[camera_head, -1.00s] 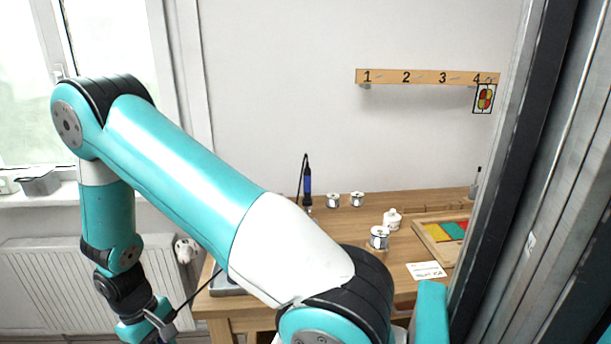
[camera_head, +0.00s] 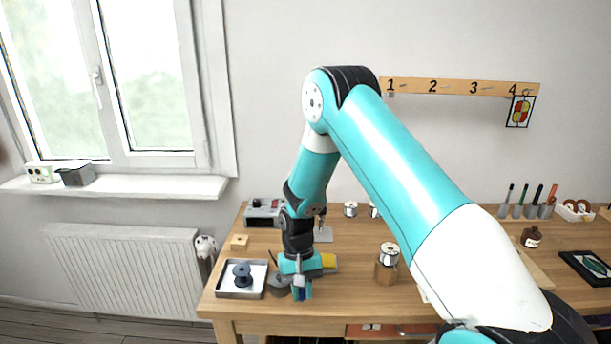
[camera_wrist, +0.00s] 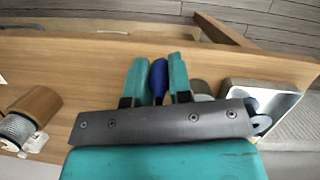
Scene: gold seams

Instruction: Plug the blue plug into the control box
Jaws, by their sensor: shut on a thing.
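My gripper (camera_head: 302,291) points down over the front left of the table. In the wrist view its two teal fingers (camera_wrist: 158,78) are shut on a blue thing (camera_wrist: 158,80), which looks like the blue plug. A bit of blue also shows at the fingertips in the head view. Its lower end and any cable cannot be made out. A grey box with a dark front and a knob (camera_head: 262,212), which looks like the control box, stands at the back left of the table, behind and left of my gripper and apart from it. Its socket cannot be made out.
A metal tray (camera_head: 222,291) with a black spool (camera_head: 242,275) lies left of my gripper. A round grey thing (camera_head: 278,286) is close beside the fingers. A yellow block (camera_head: 329,262), a small wooden block (camera_head: 239,242) and a wooden holder with a spool (camera_head: 386,273) are nearby.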

